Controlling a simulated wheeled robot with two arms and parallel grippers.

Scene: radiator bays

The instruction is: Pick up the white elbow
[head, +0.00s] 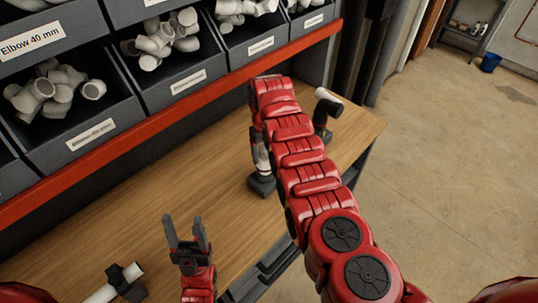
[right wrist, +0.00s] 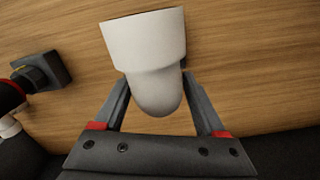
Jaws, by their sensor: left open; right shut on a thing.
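A white elbow (right wrist: 148,45) fills the middle of the right wrist view, its wide socket end away from me and its rounded end towards the palm. My right gripper (right wrist: 156,82) is shut on it, one finger on each side. Wood shows behind it; how high it is held I cannot tell. In the head view my right arm reaches over the bench and I cannot clearly make out its gripper. My left gripper (head: 187,232) is open and empty, fingers pointing up, near the bench front.
Grey bins (head: 190,92) of white fittings stand behind a red rail (head: 150,122). One label reads Elbow 40 mm. A white pipe with a black clamp (head: 125,283) lies front left. A dark block-based thing (right wrist: 40,70) stands beside the elbow. The middle of the bench (head: 165,180) is clear.

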